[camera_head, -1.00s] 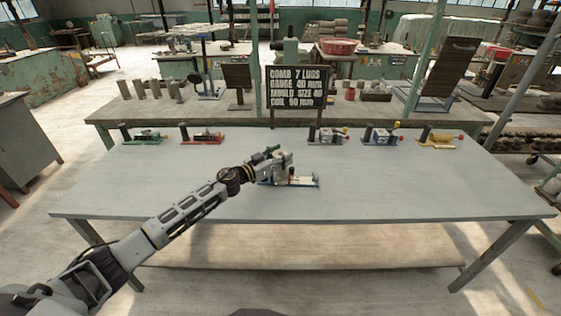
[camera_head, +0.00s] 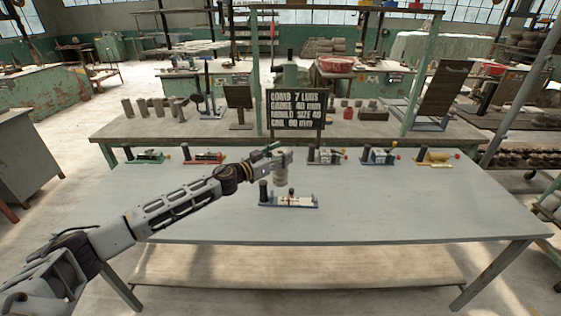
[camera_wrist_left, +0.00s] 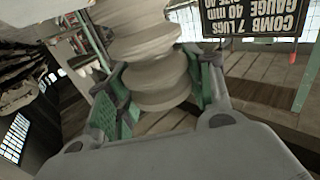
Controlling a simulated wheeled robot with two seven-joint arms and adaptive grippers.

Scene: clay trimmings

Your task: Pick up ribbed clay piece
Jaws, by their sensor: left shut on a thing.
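The ribbed clay piece (camera_wrist_left: 145,50) is pale grey with stacked rounded rings and fills the upper middle of the left wrist view. My left gripper (camera_wrist_left: 158,92) is shut on it, with green-padded fingers on either side. In the head view my left gripper (camera_head: 281,160) is above the table, and part of the clay piece (camera_head: 279,179) shows below it, though small. A blue-based fixture (camera_head: 300,206) with a dark post stands on the table just below, apart from the piece. My right gripper is not in view.
Several similar fixtures line the table's back edge, including a green one (camera_head: 147,160), a red one (camera_head: 204,159) and a yellow one (camera_head: 434,163). A black sign (camera_head: 296,109) stands behind. The table's front and right (camera_head: 400,205) are clear.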

